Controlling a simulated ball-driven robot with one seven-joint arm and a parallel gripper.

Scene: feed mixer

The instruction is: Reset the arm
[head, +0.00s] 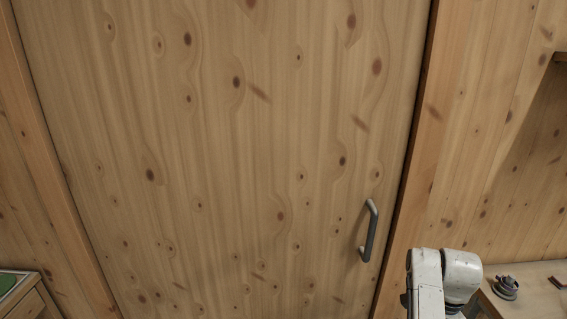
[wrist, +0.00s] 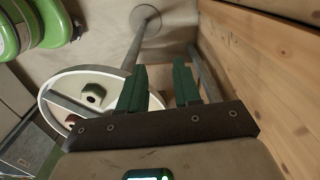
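My gripper (wrist: 159,88) shows in the wrist view, with two green fingers standing apart. Nothing is held between them. The gripper itself is out of sight in the head view. There, a white link of my arm (head: 442,280) shows at the lower right, in front of the door frame and the right-hand counter.
A closed wooden door (head: 240,160) with a grey handle (head: 370,230) fills the head view. A counter (head: 540,290) at the right bears a small dark object (head: 506,288). A cabinet (head: 28,303) stands lower left. A wooden surface (wrist: 265,60) runs close along the wrist view's right side.

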